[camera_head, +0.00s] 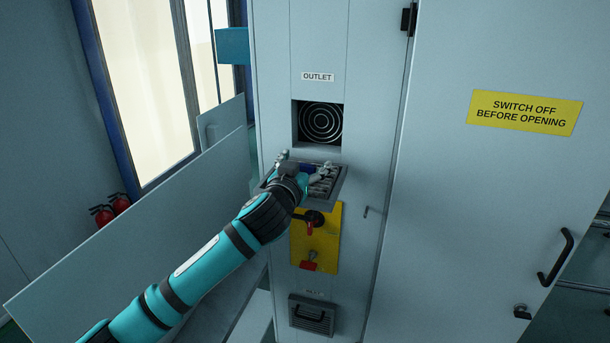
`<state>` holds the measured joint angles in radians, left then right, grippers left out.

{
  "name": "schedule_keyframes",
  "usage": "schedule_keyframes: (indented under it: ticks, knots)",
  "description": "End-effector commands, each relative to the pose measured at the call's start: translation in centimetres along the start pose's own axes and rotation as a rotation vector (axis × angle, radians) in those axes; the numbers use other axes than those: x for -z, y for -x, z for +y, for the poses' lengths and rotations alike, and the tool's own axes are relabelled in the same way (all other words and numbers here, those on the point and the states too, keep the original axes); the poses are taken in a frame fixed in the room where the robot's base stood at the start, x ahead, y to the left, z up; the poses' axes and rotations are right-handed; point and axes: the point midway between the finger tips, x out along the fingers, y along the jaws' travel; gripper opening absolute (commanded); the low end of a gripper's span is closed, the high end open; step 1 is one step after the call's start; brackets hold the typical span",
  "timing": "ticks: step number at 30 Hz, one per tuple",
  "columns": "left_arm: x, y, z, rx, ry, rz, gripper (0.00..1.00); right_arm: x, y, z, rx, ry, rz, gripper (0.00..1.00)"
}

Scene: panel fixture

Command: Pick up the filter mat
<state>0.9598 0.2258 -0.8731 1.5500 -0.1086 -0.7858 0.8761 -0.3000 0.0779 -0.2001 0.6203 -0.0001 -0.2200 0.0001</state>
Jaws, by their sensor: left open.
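I cannot make out the filter mat for certain. Under the outlet opening (320,125), a grey louvred cover (325,190) sticks out from the cabinet, folded down. My left gripper (306,162) is over this cover, just below the opening, with its fingers spread apart. Nothing shows clearly between the fingers. My gripper and wrist hide much of the cover and whatever may lie on it. The opening shows a round ringed fan guard inside. My right gripper is out of view.
A yellow plate (328,245) with red-handled switches sits just below my wrist. A second louvred cover (312,314) is lower down, closed. A cabinet door (480,190) with a black handle (556,258) stands right. A low partition (130,225) runs along the left.

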Motion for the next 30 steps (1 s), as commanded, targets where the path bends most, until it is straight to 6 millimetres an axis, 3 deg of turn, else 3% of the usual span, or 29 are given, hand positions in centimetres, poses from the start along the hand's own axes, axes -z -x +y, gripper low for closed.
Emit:
schedule_keyframes:
  ticks: [2, 15, 25, 30]
  knots:
    - [0.0, 0.0, 0.0, 0.0, 0.0, 0.0, 0.77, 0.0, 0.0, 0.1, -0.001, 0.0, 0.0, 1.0]
    - [0.0, 0.1, 0.0, 0.0, 0.0, 0.0, 0.19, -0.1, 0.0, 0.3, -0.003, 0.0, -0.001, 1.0]
    - [0.2, 0.1, 0.0, 0.0, 0.001, 0.002, 0.18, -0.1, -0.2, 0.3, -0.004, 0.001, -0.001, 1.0]
    - [1.6, 0.1, 0.1, -0.001, 0.002, 0.006, 0.18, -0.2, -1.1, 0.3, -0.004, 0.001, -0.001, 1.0]
